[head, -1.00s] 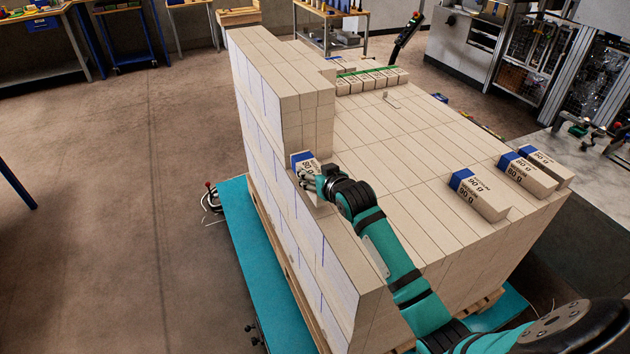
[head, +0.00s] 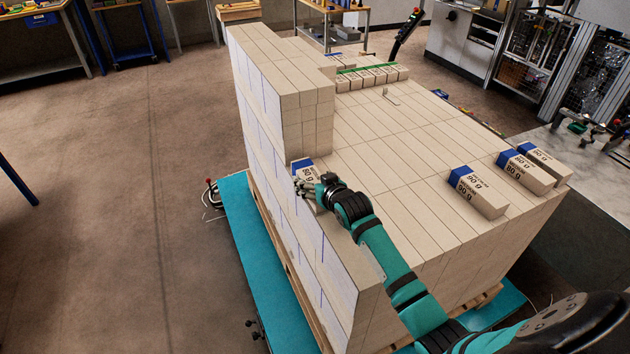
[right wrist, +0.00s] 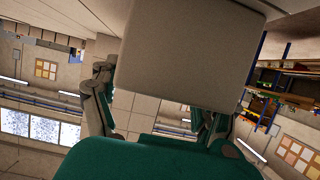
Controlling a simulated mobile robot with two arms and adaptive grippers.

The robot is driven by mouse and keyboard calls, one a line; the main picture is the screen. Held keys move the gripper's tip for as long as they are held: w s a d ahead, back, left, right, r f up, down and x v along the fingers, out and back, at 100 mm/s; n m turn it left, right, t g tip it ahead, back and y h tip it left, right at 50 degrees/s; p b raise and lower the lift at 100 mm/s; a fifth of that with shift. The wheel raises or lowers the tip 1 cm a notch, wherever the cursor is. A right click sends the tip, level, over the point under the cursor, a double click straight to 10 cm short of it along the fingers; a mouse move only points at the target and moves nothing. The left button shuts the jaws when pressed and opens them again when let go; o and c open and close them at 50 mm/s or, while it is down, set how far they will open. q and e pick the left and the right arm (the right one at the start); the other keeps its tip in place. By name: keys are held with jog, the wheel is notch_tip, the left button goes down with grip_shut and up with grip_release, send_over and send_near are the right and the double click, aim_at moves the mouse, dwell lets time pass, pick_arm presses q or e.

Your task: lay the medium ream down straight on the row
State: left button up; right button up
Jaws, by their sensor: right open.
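The medium ream (head: 303,169), a beige pack with a blue band and 80 g print, lies on the left row of the stack, just in front of the tall block of stacked reams (head: 285,95). It looks roughly in line with the row; its lower part is hidden by my gripper. My right gripper (head: 304,187) is open at its near end. In the right wrist view, a large beige pack face (right wrist: 190,55) fills the upper middle, with the fingers of my right gripper (right wrist: 150,110) on both sides of it. My left gripper is not in view.
Loose reams with blue bands (head: 478,192) lie on the right part of the stack. The wide stack top (head: 400,150) is otherwise mostly flat. A row of small packs with a green strip (head: 370,78) is at the back. A teal platform (head: 245,240) borders the pallet.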

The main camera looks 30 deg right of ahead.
jog(key=shift+r, duration=0.15)
jog(key=b+v, duration=0.1)
jog(key=v, duration=1.1)
